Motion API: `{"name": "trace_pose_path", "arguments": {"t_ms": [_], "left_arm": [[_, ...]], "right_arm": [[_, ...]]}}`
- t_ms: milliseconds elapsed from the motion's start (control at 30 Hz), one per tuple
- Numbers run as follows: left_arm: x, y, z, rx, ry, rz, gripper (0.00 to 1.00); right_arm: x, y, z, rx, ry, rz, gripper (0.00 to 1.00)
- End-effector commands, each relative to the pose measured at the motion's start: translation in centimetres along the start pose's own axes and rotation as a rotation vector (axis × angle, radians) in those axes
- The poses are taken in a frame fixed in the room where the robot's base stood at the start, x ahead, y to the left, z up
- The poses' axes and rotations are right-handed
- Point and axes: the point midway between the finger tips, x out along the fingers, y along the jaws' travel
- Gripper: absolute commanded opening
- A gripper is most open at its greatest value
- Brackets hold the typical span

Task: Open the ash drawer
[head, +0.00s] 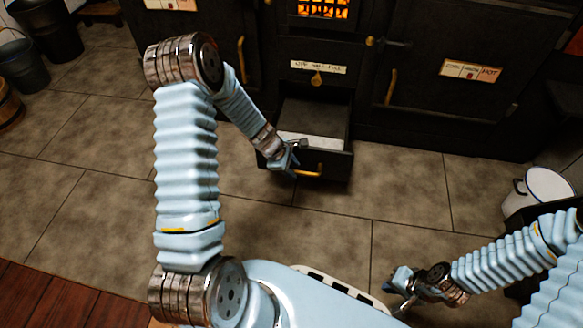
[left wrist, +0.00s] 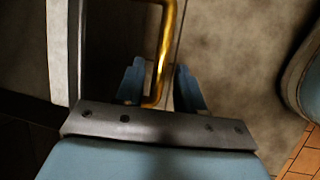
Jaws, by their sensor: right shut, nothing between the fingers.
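The ash drawer (head: 340,167) is a dark box at the foot of the black stove, pulled well out over the floor. A pale grey layer lies inside it. Its brass handle (head: 312,174) is on the front face and also shows in the left wrist view (left wrist: 165,45). My left gripper (head: 292,168) is at the left end of the handle. In the left wrist view its two blue fingers (left wrist: 159,90) stand apart on either side of the bar, with gaps visible. My right gripper (head: 393,288) is shut and empty, low over the floor at the lower right.
The black stove (head: 440,105) fills the back, with a glowing grate (head: 323,9) above the drawer and doors on both sides. A white pot (head: 548,186) stands at the right. Dark buckets (head: 22,62) stand at the far left. The tiled floor before the drawer is clear.

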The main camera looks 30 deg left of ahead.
Motion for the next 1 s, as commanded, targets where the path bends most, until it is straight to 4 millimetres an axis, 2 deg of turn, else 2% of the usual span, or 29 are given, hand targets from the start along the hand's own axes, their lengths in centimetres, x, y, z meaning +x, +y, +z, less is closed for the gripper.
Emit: {"name": "trace_pose_path", "arguments": {"t_ms": [267, 367, 467, 800, 1000], "left_arm": [[0.0, 0.0, 0.0, 0.000, 0.000, 0.001, 0.42], [-0.6, 0.1, 0.0, 0.000, 0.001, 0.002, 0.42], [-2.1, 0.1, 0.1, 0.001, 0.001, 0.003, 0.42], [-10.3, 0.1, 0.2, 0.001, 0.001, 0.003, 0.42], [-13.2, 0.1, 0.1, 0.000, 0.001, 0.002, 0.42]], "right_arm": [[0.0, 0.0, 0.0, 0.000, 0.000, 0.000, 0.00], [-0.2, -0.1, 0.0, 0.000, 0.000, 0.000, 0.00], [-0.8, -0.2, 0.0, 0.001, 0.001, 0.001, 0.00], [-3.3, -0.9, -0.2, 0.002, 0.009, 0.007, 0.00], [-4.0, -1.1, -0.2, 0.003, 0.011, 0.009, 0.00]]}}
